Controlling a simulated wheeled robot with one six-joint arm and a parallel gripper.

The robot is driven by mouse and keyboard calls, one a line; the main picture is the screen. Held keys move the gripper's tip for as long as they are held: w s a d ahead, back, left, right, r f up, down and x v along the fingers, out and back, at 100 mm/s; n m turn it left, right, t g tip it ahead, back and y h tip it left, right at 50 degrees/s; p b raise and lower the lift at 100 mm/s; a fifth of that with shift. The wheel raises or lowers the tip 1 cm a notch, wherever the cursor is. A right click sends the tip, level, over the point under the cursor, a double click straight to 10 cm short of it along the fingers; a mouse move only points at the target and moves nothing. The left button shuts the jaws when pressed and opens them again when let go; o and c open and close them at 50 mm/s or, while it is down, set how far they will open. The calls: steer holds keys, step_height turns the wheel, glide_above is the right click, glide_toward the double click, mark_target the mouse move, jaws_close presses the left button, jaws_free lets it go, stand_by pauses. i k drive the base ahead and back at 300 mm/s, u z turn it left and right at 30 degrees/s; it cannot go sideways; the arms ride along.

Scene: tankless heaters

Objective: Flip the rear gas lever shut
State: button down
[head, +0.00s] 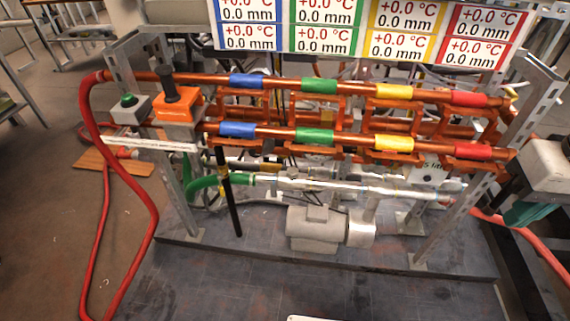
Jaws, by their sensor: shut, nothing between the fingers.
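I cannot tell for sure which part is the rear gas lever. A long black lever-like rod (229,192) hangs down, slightly tilted, at the front left of the pipe rig, near a green hose (204,185). A black upright handle (168,86) stands on an orange box (177,105) at the rig's left end. Parts behind the front pipes are mostly hidden. My gripper is not in view.
Two rows of copper pipes (350,86) with coloured bands cross the rig. A grey motor (316,228) sits below on the dark base plate (270,262). A red hose (99,145) loops down at left. Display panels (325,28) cover the top.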

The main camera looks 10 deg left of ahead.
mark_target(220, 176)
steer(key=z, duration=1.4)
steer(key=k, duration=0.2)
steer(key=u, duration=2.1)
steer(key=i, duration=0.5)
steer(key=z, duration=0.05)
